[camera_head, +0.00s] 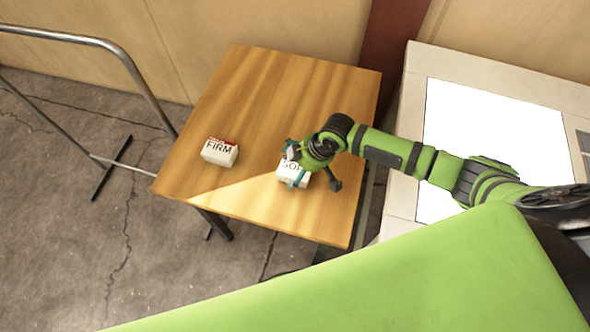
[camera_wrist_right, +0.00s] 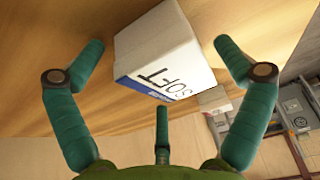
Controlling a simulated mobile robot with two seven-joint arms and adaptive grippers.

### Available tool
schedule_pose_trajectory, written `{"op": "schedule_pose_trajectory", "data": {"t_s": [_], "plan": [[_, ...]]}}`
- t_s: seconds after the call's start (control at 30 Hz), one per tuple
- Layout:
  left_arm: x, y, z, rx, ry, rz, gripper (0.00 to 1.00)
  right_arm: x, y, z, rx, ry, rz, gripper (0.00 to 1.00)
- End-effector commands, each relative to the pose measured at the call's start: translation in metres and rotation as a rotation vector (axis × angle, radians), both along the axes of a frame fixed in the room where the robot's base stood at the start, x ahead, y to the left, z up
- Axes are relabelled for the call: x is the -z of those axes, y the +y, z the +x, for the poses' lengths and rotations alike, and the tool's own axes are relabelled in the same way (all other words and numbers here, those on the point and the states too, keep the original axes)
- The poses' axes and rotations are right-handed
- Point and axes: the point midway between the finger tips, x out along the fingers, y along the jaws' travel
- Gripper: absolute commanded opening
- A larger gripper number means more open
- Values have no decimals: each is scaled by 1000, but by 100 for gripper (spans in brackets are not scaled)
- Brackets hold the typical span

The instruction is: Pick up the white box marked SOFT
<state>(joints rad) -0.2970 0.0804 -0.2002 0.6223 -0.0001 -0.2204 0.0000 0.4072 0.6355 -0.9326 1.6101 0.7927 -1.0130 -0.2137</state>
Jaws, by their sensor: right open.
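The white box marked SOFT (camera_head: 291,176) stands on the wooden table, partly hidden by my right gripper in the head view. In the right wrist view the SOFT box (camera_wrist_right: 165,50) lies ahead, between the teal fingers, with its lettering and a blue band showing. My right gripper (camera_head: 297,168) is over the box and open. In the right wrist view its fingers (camera_wrist_right: 160,75) are spread on both sides of the box, with visible gaps. A third finger is below the box. My left gripper is not in view.
A white box marked FIRM (camera_head: 220,152), with a red band, stands to the left on the wooden table (camera_head: 270,90). A metal rail (camera_head: 140,80) stands left of the table. A light bench with a white panel (camera_head: 480,130) is at the right. The table's back half is clear.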

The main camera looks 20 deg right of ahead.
Motion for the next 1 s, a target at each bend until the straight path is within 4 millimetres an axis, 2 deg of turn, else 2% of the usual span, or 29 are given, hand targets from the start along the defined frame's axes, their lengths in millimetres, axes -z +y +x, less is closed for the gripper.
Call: {"op": "schedule_pose_trajectory", "data": {"t_s": [0.07, 0.1, 0.17, 0.2, 0.23, 0.67, 0.87, 0.97, 1.0], "plan": [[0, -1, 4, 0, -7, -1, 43, 0, 0, 0, 0, -1, 1, 100], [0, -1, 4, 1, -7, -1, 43, 0, 0, 0, 0, -1, 1, 92], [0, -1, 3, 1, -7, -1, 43, 0, 0, 0, 0, -1, 1, 68], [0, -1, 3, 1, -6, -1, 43, 0, 0, 0, 0, -1, 1, 52], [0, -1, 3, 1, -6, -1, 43, 0, 0, 0, 0, -1, 1, 48], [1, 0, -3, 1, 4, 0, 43, -3, 0, 0, -1, 0, 1, 47], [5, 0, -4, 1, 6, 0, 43, -22, 0, 1, -1, -3, 1, 47], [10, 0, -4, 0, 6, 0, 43, -40, 0, 1, -3, -6, 1, 47], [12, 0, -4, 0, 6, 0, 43, -44, -10, -1, 2, -3, -4, 47]]}}
